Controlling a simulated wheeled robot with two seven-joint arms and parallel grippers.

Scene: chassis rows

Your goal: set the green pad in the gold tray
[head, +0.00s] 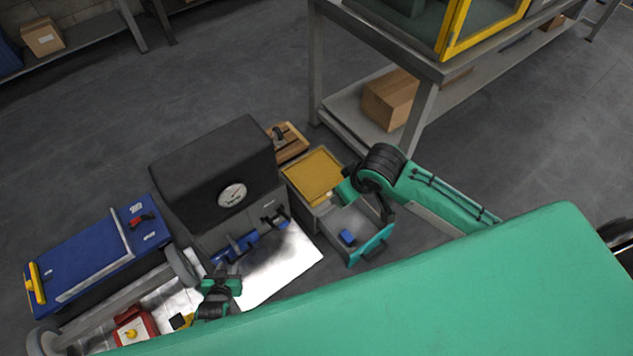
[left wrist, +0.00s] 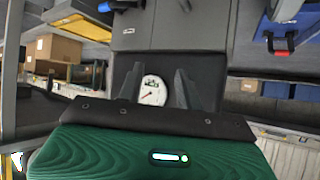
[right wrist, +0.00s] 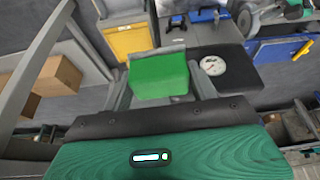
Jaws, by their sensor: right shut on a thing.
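The green pad (right wrist: 160,76) is held between the fingers of my right gripper (right wrist: 160,88) in the right wrist view. In the head view my right gripper (head: 338,195) is at the near right edge of the gold tray (head: 312,172); I cannot clearly tell the pad from the hand there. The gold tray is shallow and its visible floor is bare. It also shows beyond the pad in the right wrist view (right wrist: 128,40). My left gripper (head: 222,281) is at the lower left, apart from the tray; its fingers are open and empty in the left wrist view (left wrist: 156,85).
An open grey drawer (head: 358,218) holding a blue block (head: 347,237) is just in front of the tray. A black-topped cabinet (head: 215,160) with a gauge (head: 232,194) stands left of it. A wooden board (head: 292,146) lies behind. A workbench (head: 430,68) stands at the back right.

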